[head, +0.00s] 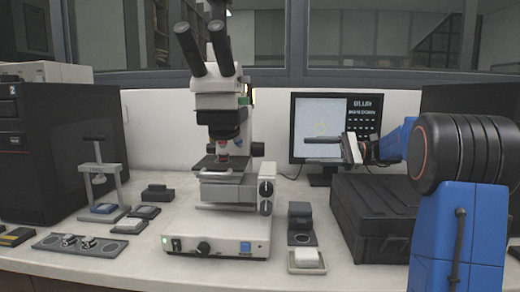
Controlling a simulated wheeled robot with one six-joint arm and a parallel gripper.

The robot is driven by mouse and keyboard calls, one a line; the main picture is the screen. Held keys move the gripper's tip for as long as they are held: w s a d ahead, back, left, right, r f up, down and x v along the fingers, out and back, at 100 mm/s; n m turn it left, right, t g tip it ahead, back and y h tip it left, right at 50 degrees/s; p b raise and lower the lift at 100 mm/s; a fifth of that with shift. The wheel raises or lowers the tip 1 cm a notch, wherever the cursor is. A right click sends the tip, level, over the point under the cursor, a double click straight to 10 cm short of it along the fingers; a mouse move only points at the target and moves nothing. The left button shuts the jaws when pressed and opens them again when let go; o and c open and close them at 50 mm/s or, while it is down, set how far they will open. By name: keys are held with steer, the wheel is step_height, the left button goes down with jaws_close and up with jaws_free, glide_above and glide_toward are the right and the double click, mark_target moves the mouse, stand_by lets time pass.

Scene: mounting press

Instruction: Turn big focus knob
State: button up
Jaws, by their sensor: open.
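A white microscope (222,189) with black eyepieces stands on the bench left of centre. On the right side of its body is a black-and-white focus knob, the larger one (266,188); a smaller knob (266,208) sits just below it. My gripper (308,150) is up and to the right of the knobs, in front of the monitor. It is open and empty, with its fingers pointing left and clear of the microscope.
A monitor (347,110) stands behind my gripper. A black case (375,215) lies under my arm. A small black block (300,216) and a white dish (306,262) sit right of the microscope base. A small grey press (97,165) stands at left.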

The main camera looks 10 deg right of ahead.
mark_target(263, 150)
steer(key=x, duration=1.7)
steer(key=shift+w+a, duration=0.1)
steer(key=shift+a, duration=0.15)
steer(key=c, duration=1.1)
steer(key=shift+n, duration=2.8)
steer(key=o, duration=1.1)
